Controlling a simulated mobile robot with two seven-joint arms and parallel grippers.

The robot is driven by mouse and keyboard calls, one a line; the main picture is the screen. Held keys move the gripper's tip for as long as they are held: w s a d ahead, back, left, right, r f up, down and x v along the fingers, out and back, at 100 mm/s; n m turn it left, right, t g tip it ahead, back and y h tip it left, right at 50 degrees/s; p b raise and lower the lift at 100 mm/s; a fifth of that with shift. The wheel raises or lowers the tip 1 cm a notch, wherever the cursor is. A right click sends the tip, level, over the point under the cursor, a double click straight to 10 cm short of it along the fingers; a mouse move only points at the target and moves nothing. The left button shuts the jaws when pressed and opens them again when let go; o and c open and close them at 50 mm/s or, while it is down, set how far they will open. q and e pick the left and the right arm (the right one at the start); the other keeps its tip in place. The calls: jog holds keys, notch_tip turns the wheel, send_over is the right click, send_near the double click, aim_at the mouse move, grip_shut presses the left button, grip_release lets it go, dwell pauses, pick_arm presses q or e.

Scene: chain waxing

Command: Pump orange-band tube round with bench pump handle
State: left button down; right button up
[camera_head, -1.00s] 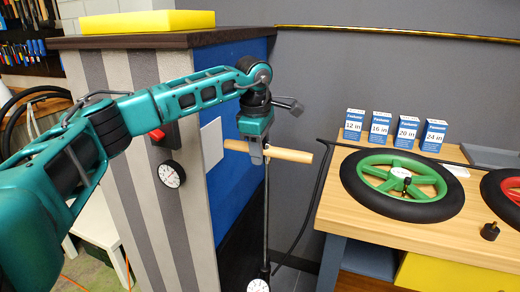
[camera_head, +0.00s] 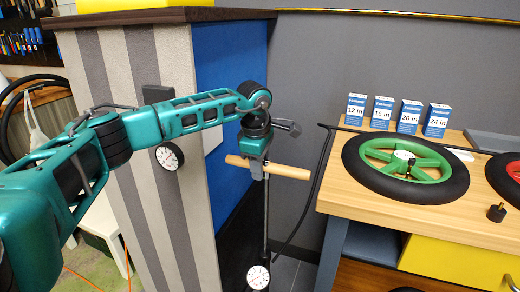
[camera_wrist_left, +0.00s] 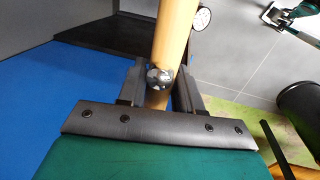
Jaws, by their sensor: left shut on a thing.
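The bench pump's wooden handle (camera_head: 288,172) is a crossbar on an upright metal rod (camera_head: 266,218). My left gripper (camera_head: 260,170) is shut on the handle near its middle. In the left wrist view the handle (camera_wrist_left: 176,40) passes between the fingers, with a round metal knob (camera_wrist_left: 159,78) at the grip. A white dial gauge (camera_head: 258,277) sits low on the pump. A black tyre or tube (camera_head: 360,184) surrounds a green wheel (camera_head: 428,181) lying on the bench. I cannot clearly make out an orange band. My right gripper is not in view.
Several blue-and-white size boxes (camera_head: 382,112) stand behind the wheel on the wooden bench (camera_head: 378,228). A red wheel (camera_head: 510,168) is cut off at right. A black hose (camera_head: 312,195) runs beside the pump. A striped cabinet (camera_head: 130,75) stands left of the pump.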

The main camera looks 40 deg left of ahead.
pick_arm(q)
notch_tip(320, 180, down, 25)
jog(key=b, duration=1)
jog(key=shift+d+f+b, duration=0.1)
jog(key=shift+f+b, duration=0.1)
jog(key=shift+b, duration=0.15)
jog(key=shift+f, duration=0.35)
jog(key=shift+s+f+b, duration=0.1)
jog(key=shift+f+b, duration=0.2)
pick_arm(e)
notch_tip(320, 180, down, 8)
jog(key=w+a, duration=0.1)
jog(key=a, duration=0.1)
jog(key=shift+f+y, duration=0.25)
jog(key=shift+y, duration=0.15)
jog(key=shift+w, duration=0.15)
pick_arm(q)
jog(key=c, duration=0.9)
grip_release()
jog(key=shift+f, duration=0.1)
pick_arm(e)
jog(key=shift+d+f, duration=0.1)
pick_arm(q)
jog(key=shift+r, duration=0.2)
